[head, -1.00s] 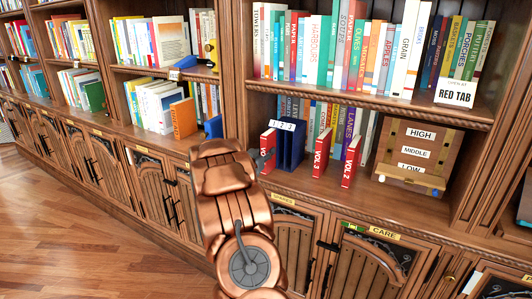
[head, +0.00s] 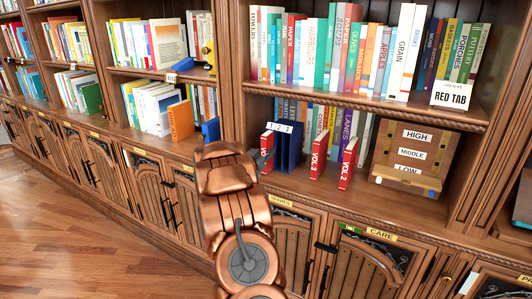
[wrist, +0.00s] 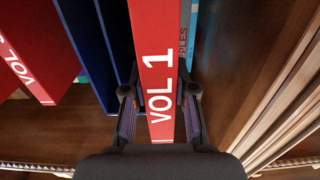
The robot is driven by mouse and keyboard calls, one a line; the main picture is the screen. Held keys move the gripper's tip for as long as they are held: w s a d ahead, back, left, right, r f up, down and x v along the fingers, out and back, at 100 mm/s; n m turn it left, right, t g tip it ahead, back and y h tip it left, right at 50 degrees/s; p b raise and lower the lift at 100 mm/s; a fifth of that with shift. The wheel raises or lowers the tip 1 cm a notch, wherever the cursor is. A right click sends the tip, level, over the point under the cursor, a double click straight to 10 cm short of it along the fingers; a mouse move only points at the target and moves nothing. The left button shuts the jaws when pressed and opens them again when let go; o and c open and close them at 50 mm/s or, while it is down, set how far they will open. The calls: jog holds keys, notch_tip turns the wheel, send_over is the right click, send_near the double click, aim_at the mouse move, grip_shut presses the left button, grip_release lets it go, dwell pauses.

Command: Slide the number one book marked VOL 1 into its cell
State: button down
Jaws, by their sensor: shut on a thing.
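The red VOL 1 book (wrist: 157,60) stands between the two fingers of my gripper (wrist: 159,98), which is shut on it. In the head view the VOL 1 book (head: 267,142) is at the left of the blue holder labelled 1 2 3 (head: 289,158). In the wrist view the blue holder (wrist: 90,45) is just left of the book. The book's far end and any contact with the holder cannot be made out.
Red books VOL 3 (head: 318,156) and VOL 2 (head: 347,164) stand right of the holder on the same shelf. A wooden HIGH, MIDDLE, LOW box (head: 413,155) is farther right. A row of books stands behind. An upper shelf (head: 370,106) is overhead.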

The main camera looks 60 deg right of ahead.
jog(key=c, duration=0.8)
grip_release()
jog(key=shift+d, duration=0.1)
jog(key=shift+c, duration=0.2)
jog(key=a, duration=1.2)
jog(key=shift+s, duration=0.25)
jog(key=shift+w, duration=0.1)
jog(key=c, duration=0.4)
jog(key=w+b, duration=0.1)
jog(key=b, duration=0.4)
jog(key=shift+w+a+r, duration=0.15)
jog(key=shift+w, duration=0.25)
jog(key=c, duration=0.6)
jog(key=shift+w+n+b, duration=0.2)
jog(key=shift+n+b, duration=0.2)
jog(key=shift+b, duration=0.85)
grip_shut()
jog(key=shift+b, duration=0.65)
